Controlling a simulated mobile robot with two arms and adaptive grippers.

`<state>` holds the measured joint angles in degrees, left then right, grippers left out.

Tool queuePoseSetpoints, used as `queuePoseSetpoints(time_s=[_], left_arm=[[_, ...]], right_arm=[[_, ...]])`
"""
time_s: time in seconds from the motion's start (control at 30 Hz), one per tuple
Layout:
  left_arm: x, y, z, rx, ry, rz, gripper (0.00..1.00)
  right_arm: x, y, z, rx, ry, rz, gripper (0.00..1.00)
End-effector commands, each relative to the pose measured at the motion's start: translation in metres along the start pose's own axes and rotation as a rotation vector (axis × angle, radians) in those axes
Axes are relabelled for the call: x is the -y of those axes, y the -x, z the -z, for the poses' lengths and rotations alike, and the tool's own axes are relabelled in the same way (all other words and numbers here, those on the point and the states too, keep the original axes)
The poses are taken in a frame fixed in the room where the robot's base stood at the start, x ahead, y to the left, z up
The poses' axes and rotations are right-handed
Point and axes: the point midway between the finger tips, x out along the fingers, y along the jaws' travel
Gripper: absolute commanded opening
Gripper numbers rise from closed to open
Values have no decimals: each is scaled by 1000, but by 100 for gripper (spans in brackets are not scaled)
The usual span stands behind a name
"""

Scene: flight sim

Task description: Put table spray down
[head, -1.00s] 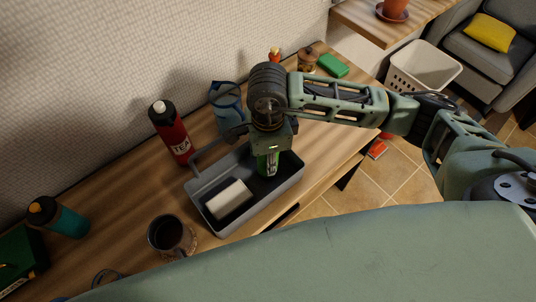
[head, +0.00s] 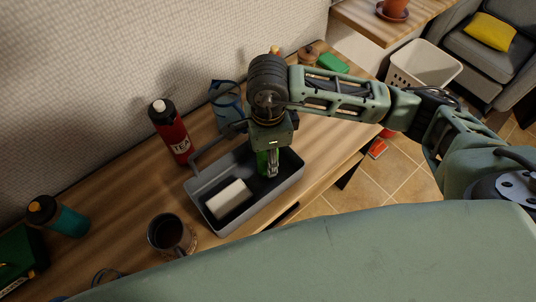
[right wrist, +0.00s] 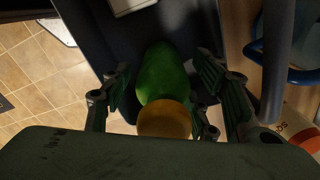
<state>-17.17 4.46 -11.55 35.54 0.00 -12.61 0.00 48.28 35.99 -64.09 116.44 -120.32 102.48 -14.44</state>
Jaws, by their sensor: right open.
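The table spray, a green bottle with an orange-yellow cap, stands in the right part of a grey caddy (head: 266,204) on the wooden table. In the head view only a green strip of the spray (head: 262,164) shows behind a finger. In the right wrist view the spray (right wrist: 163,75) sits between the spread fingers, with gaps on both sides. My right gripper (head: 269,163) is open, pointing down around the spray. A white block (head: 229,198) lies in the caddy's left part. My left gripper is not in view.
A red TEA bottle (head: 170,132) and a blue bag-like item (head: 226,102) stand behind the caddy. A dark mug (head: 170,235) is near its left front. A teal bottle (head: 62,217) stands farther left.

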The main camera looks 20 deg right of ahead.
Motion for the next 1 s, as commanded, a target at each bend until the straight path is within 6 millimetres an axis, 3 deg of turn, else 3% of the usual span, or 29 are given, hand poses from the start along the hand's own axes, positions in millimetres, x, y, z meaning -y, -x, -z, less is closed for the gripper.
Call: queuePoseSetpoints(time_s=[0.3,0.5,1.0], left_arm=[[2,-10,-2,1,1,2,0],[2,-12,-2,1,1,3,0],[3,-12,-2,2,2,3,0]], right_arm=[[1,69,-1,2,3,6,55],[1,98,0,1,2,3,55],[0,108,0,-1,1,0,55]])
